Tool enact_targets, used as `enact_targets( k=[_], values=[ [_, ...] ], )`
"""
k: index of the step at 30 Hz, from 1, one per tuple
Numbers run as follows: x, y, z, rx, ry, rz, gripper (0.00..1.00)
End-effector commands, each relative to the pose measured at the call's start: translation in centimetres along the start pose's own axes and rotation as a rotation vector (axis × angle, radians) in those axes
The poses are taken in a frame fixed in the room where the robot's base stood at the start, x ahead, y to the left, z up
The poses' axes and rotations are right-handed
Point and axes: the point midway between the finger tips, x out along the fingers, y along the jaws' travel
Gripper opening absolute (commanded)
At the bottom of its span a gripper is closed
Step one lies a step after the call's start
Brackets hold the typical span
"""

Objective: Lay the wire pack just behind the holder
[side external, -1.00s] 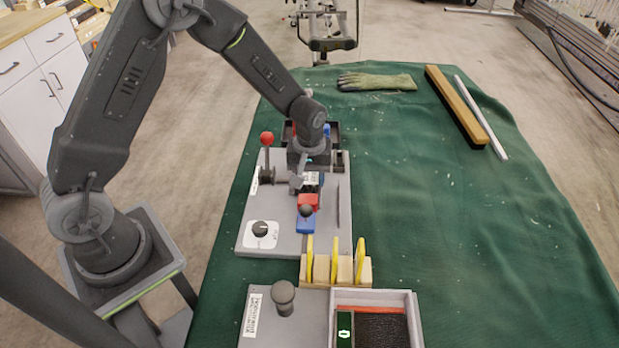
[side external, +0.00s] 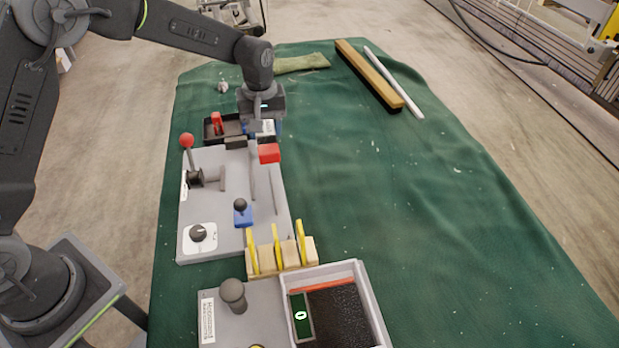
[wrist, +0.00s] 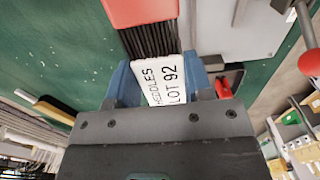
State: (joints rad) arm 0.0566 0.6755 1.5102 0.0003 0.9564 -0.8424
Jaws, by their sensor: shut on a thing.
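The wire pack (wrist: 151,40) is a bundle of dark wires with a red end block (side external: 268,152) and a white label reading "NEEDLES LOT 92" (wrist: 163,80). My gripper (side external: 262,122) is shut on its labelled part, with blue pieces on either side in the wrist view. The pack's red end points toward the side camera. It is held at the far end of the grey panel (side external: 210,232), beside a black tray (side external: 212,139). A blue block with a black knob (side external: 242,214) sits on the panel. I cannot tell which fixture is the holder.
A red-knobbed lever (side external: 187,142) stands at the panel's left. A wooden block with yellow uprights (side external: 280,255) stands at its near end, before a grey box with dark lining (side external: 372,300). A wooden bar (side external: 368,74) lies far right. Green cloth (side external: 400,210) right is clear.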

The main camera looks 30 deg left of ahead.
Motion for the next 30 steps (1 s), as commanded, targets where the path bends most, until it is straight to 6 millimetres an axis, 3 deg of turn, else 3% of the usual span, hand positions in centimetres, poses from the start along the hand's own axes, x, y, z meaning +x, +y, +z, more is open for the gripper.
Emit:
enact_targets(
  k=[18,26,30],
  values=[
    [6.4,9.2,5.8,0.003,0.001,0.002,0.09],
    [7.5,10.1,6.4,-0.001,0.001,0.002,0.09],
    [9.4,10.0,6.5,0.000,0.000,0.001,0.09]
  ],
)
